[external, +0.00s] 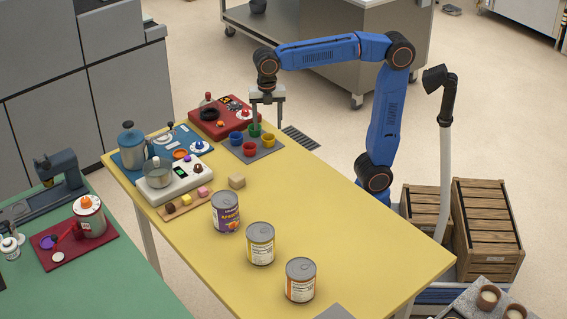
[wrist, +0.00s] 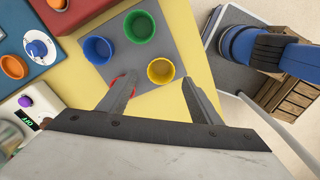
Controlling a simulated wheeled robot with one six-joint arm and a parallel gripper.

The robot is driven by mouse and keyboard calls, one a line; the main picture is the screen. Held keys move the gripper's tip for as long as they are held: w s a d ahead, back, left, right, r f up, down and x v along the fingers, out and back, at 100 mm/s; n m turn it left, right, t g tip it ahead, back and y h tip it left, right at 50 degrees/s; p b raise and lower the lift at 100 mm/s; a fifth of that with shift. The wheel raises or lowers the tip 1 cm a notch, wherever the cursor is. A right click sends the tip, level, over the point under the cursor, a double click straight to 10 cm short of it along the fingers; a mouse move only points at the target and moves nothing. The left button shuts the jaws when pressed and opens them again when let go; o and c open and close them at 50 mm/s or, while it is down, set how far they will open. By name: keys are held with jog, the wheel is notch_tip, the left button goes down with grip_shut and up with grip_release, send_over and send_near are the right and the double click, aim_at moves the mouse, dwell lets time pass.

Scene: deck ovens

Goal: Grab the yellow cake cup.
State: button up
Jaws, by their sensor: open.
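The yellow cup (external: 268,141) stands at the right corner of a grey mat (external: 263,153) on the yellow table, with the green, blue and red cups beside it. In the wrist view the yellow cup (wrist: 161,71) shows its open top, just beyond and between my fingertips. My gripper (external: 267,118) points down over the mat, open and empty. In the wrist view my gripper (wrist: 158,81) has its left finger partly covering the red cup (wrist: 118,83). The green cup (wrist: 139,27) and blue cup (wrist: 98,50) are clear of the fingers.
A red hot-plate unit (external: 221,118) and a white unit with a pot (external: 187,175) stand beside the mat. A small tan block (external: 237,182) and three cans, including a purple-labelled one (external: 226,212), stand nearer. The table's right part (external: 340,210) is clear.

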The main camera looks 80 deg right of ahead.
aim_at(268, 136)
jog(key=shift+s+f, duration=0.1)
jog(key=shift+f, duration=3.05)
jog(key=c, duration=1)
